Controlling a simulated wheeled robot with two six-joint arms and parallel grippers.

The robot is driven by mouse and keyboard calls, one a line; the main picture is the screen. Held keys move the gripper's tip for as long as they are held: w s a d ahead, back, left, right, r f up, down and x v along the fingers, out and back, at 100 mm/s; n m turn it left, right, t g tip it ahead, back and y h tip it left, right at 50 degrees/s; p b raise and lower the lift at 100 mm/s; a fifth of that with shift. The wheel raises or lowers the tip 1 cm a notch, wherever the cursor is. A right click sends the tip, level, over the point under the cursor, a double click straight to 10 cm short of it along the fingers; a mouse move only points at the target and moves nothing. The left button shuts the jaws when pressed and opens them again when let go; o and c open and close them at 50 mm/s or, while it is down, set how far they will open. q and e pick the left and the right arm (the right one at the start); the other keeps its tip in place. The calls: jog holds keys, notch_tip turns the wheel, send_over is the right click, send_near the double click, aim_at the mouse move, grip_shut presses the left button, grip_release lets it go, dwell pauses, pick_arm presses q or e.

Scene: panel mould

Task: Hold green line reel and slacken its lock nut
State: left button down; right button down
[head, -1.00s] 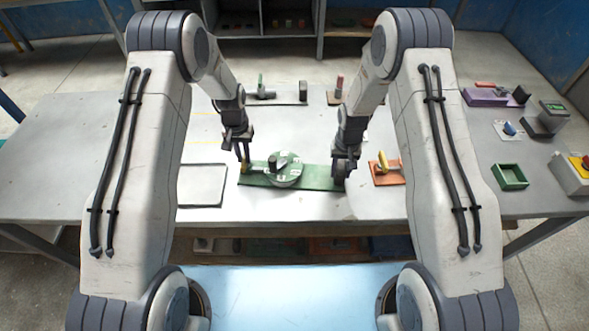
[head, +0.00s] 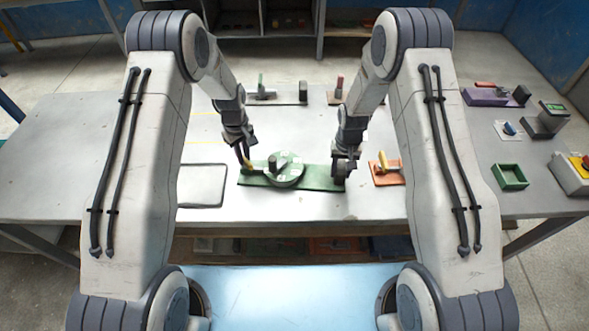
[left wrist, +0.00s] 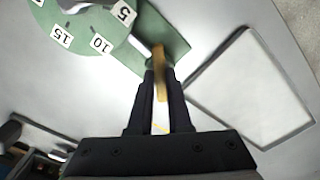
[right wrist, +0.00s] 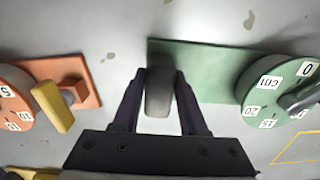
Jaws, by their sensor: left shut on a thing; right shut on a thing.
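The green line reel is a green plate (head: 318,176) with a round green numbered dial (head: 290,180) and a dark crank-like piece on it. The dial also shows in the left wrist view (left wrist: 75,42) and the right wrist view (right wrist: 256,100). A yellow lever (left wrist: 161,68) stands at the plate's left end and looks like the lock nut's handle. My left gripper (head: 246,165) is shut on it, its fingers slanted. My right gripper (head: 345,172) is shut on a dark grey upright block (right wrist: 158,95) at the plate's right end. The nut under the yellow lever is hidden.
A similar orange reel (head: 388,173) with a yellow lever stands just right of my right gripper. A pale framed panel (head: 202,185) lies at the left. A green tray (head: 510,177) and a button box (head: 572,172) are far right. The table front is clear.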

pick_arm(q)
jog(key=n, duration=0.6)
jog(key=shift+n, duration=0.3)
jog(key=n, duration=0.5)
jog(key=shift+n, duration=0.3)
jog(key=c, duration=0.8)
grip_release()
jog(key=shift+c, duration=0.2)
jog(key=shift+r, duration=0.15)
notch_tip(320, 180, up, 12)
